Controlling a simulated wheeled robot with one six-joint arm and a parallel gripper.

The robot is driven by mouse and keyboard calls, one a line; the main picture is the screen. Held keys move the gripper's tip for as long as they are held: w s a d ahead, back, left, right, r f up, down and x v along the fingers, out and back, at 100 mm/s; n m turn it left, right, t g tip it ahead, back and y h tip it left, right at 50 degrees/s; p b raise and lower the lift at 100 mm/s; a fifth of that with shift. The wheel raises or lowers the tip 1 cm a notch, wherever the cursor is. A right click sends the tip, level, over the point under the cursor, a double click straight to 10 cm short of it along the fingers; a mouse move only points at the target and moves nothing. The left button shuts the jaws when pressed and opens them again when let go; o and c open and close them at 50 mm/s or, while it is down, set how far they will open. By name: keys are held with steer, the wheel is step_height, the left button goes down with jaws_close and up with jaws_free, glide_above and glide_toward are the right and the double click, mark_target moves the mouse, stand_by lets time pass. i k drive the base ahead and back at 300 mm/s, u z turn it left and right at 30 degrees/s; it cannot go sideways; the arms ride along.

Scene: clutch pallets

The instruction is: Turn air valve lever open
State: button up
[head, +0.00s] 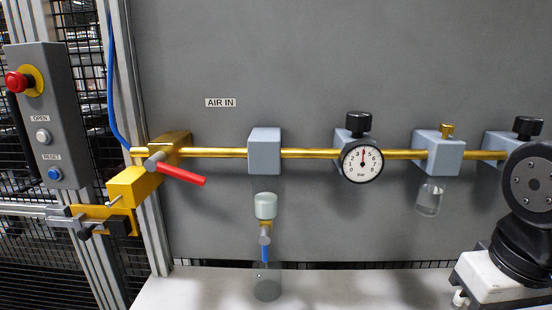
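The air valve is a brass body (172,146) at the left end of a brass pipe (218,153), in the head view. Its red lever (184,174) points right and slightly down from a grey hub (154,160), at an angle to the pipe and below it. Nothing touches the lever. An "AIR IN" label (220,102) is on the grey panel above and right of the valve. A blue hose (112,100) runs down to the valve from above. My gripper is not in view.
A grey block (264,150), a pressure gauge (362,161) and more blocks line the pipe to the right. A bowl with a small blue-handled valve (265,250) hangs below. A yellow gate latch (105,220) and button box (45,115) stand left. The grey panel (300,60) is behind.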

mark_target(156, 162)
steer(key=k, duration=0.5)
steer(key=z, duration=1.35)
steer(key=i, duration=0.35)
steer(key=u, duration=3.05)
